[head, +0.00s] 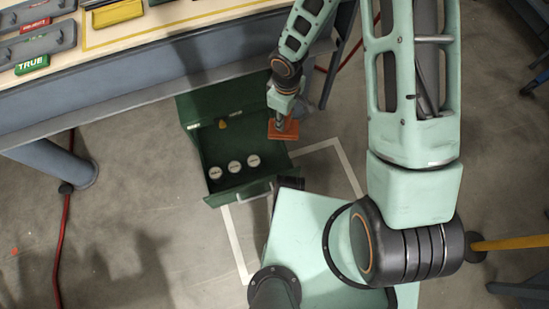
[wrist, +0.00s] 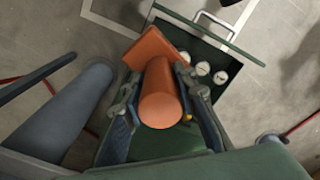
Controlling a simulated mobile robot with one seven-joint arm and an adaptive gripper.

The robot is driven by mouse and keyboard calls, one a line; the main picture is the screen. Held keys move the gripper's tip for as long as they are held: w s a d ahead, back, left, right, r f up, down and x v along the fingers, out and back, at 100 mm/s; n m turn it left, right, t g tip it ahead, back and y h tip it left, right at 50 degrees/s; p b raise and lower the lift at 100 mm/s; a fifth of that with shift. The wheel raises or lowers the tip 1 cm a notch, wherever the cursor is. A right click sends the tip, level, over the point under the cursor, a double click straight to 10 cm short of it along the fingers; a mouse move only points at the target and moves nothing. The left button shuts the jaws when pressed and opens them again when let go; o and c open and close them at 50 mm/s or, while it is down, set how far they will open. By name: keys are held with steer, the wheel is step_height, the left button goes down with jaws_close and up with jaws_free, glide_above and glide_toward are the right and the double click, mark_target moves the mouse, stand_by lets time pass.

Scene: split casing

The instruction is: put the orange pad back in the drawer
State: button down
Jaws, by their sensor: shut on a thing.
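The orange pad (head: 284,130) has a flat square plate and, in the wrist view, a thick round handle (wrist: 160,98) standing up from the plate (wrist: 152,46). My gripper (wrist: 163,100) is shut on the handle, one finger on each side. In the head view my gripper (head: 279,112) is at the right side of the open green drawer (head: 207,150), with the pad over or beside its right edge; the height of the pad above it is unclear. The drawer also shows in the wrist view (wrist: 215,35), partly hidden behind the pad and gripper.
Several white round pieces (head: 234,166) sit in the drawer's front part, and a small yellowish thing (head: 223,124) is near its back. The workbench (head: 150,75) stands behind, with a grey leg (head: 65,168). The drawer's middle looks clear.

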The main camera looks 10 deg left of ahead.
steer(key=s+a+f+n+b, duration=0.2)
steer(key=s+a+f+b, duration=0.1)
steer(key=s+f, duration=0.3)
steer(key=s+a+f+n+b, duration=0.2)
steer(key=s+a+f+b, duration=0.1)
steer(key=s+f, duration=0.3)
steer(key=w+d+f+b, duration=0.2)
steer(key=w+f, duration=1.2)
steer(key=w, duration=0.1)
steer(key=shift+d+f, duration=0.15)
steer(key=shift+f+b, duration=0.5)
steer(key=shift+b, duration=0.05)
steer(key=shift+f, duration=0.15)
steer(key=c, duration=1.5)
jaws_free()
steer(key=shift+c, duration=0.2)
